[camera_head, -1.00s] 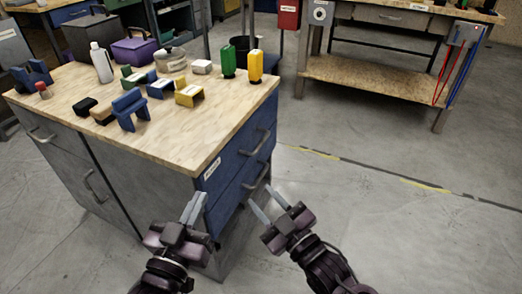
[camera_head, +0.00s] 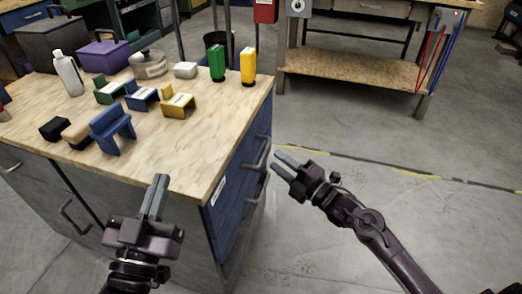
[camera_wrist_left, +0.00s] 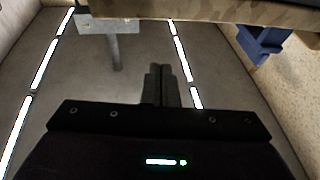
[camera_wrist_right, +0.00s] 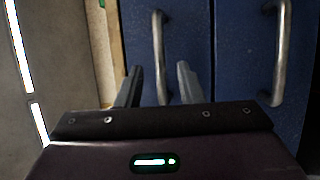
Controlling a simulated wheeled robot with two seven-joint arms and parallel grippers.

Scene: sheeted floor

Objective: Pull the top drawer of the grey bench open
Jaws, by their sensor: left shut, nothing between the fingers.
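The grey bench (camera_head: 120,185) has a blue end face with two drawers, both closed. The top drawer (camera_head: 236,178) has a curved metal handle (camera_head: 262,154), which also shows upright in the right wrist view (camera_wrist_right: 160,45). My right gripper (camera_head: 280,163) is open, pointing at this handle. In the right wrist view its fingers (camera_wrist_right: 159,75) appear on either side of the handle; I cannot tell whether they reach around it. My left gripper (camera_head: 159,182) is shut and empty, near the bench's front edge; its fingers show in the left wrist view (camera_wrist_left: 161,78).
The lower drawer's handle (camera_wrist_right: 283,50) is beside the top one. The bench top holds a yellow bottle (camera_head: 248,66), a green bottle (camera_head: 216,63), a blue bracket (camera_head: 111,128) and several other items. Floor to the right is clear up to another workbench (camera_head: 350,68).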

